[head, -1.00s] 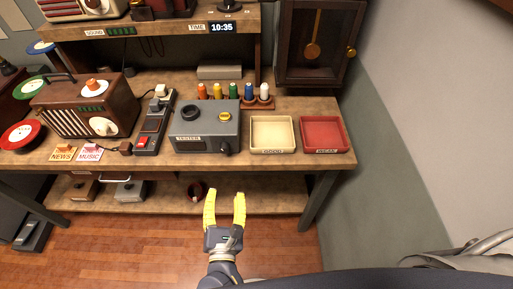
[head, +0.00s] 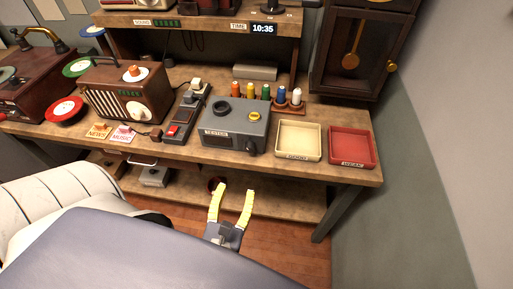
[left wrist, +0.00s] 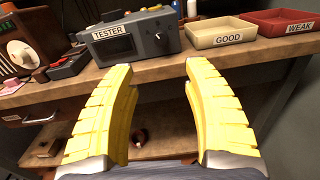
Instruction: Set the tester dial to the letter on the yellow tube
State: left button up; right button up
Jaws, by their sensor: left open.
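The grey tester box (head: 235,124) stands on the bench, with a dark round socket and a yellow round part on top and a dark dial knob (head: 252,148) low on its front right. In the left wrist view the tester (left wrist: 128,42) is straight ahead, its label readable; the dial's letters are too small to read. The yellow tube (head: 250,91) stands among several coloured tubes in a wooden rack behind the tester; its letter is not readable. My left gripper (head: 232,191) is open and empty, below and in front of the bench edge. My right gripper is not in view.
A cream GOOD tray (head: 299,154) and a red WEAK tray (head: 352,164) sit right of the tester. A power strip with a red switch (head: 173,130) and a radio (head: 125,88) are to its left. The bench front edge lies between gripper and tester.

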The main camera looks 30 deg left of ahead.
aim_at(249, 150)
pick_arm(q)
jog(key=x, duration=1.6)
jog(key=shift+w+a, duration=0.1)
jog(key=shift+w, duration=0.1)
jog(key=shift+c, duration=0.5)
grip_shut()
